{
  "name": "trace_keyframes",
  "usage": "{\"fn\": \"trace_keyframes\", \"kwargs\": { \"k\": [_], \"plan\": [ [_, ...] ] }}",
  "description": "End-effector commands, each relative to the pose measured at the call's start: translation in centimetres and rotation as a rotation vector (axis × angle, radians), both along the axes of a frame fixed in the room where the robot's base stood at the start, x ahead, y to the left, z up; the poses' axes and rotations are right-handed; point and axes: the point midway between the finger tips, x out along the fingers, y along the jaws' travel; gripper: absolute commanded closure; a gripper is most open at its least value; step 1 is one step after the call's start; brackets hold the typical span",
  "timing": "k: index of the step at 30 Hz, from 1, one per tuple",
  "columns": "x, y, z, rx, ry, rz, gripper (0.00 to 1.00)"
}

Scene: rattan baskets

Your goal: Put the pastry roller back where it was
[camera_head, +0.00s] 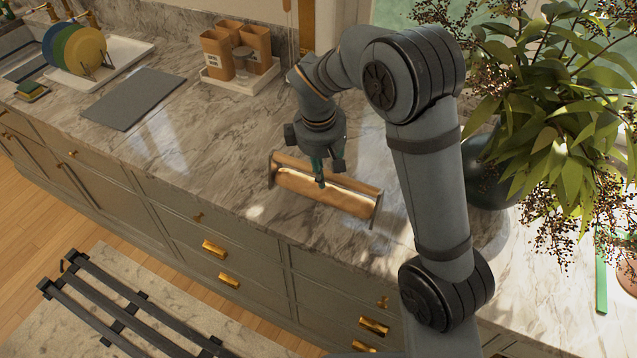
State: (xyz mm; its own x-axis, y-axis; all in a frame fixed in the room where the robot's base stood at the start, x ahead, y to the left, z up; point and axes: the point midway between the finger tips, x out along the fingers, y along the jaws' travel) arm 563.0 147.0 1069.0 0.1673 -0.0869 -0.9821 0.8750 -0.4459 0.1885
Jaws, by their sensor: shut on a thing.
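The pastry roller (345,197) appears to be the long, shiny copper-coloured piece with thin dark end brackets on the marble counter, in the middle of the view. It lies slanted from upper left to lower right. My gripper (320,181) comes down from above, with its fingers at the middle of the roller, shut on it. The roller sits on or very close to the counter; I cannot tell whether it is lifted. The gripper body and fingers hide a little of its far side.
A tray (207,79) with brown boxes stands behind the roller. A grey mat (134,98) and a dish rack with plates (84,51) are at the left. A dark vase (487,180) with a leafy plant stands at the right. The counter left of the roller is clear.

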Motion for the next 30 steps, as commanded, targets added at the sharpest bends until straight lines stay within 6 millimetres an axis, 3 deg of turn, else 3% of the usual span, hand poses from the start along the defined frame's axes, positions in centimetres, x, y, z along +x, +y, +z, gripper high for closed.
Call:
{"fn": "trace_keyframes", "kwargs": {
  "k": [6,16,30],
  "plan": [
    [0.1,1.7,-0.9,0.001,-0.003,-0.001,1.00],
    [0.0,1.7,-4.6,0.000,-0.001,0.001,1.00],
    [0.0,1.7,-5.5,0.002,-0.003,0.000,1.00]
  ]
}}
